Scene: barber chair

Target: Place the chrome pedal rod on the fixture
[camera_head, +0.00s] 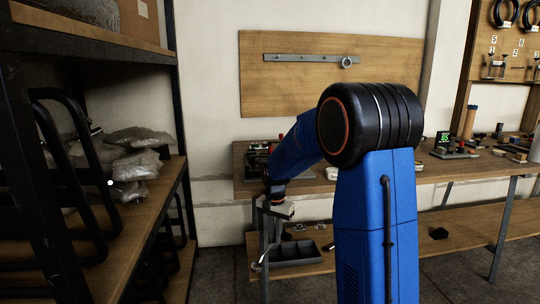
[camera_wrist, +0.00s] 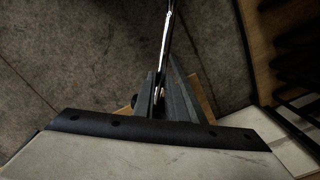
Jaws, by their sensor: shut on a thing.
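The chrome pedal rod (camera_wrist: 166,40) is a thin shiny rod in the wrist view, running from between my jaws up to the top edge. My gripper (camera_wrist: 164,88) is shut on it, with a grey finger on each side. In the head view my gripper (camera_head: 266,212) hangs low at the left end of the workbench (camera_head: 245,187), partly hidden by my blue arm. A small shiny piece of the rod (camera_head: 261,257) seems to show below it, angled. I cannot tell for sure which thing is the fixture.
A grey divided tray (camera_head: 297,253) sits on the bench's lower shelf. A metal shelf rack (camera_head: 165,200) with wrapped bags and black tubes stands at left. A wooden wall board (camera_head: 290,100) carries a metal rail. A small stand with a green display (camera_head: 443,138) is on the bench at right.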

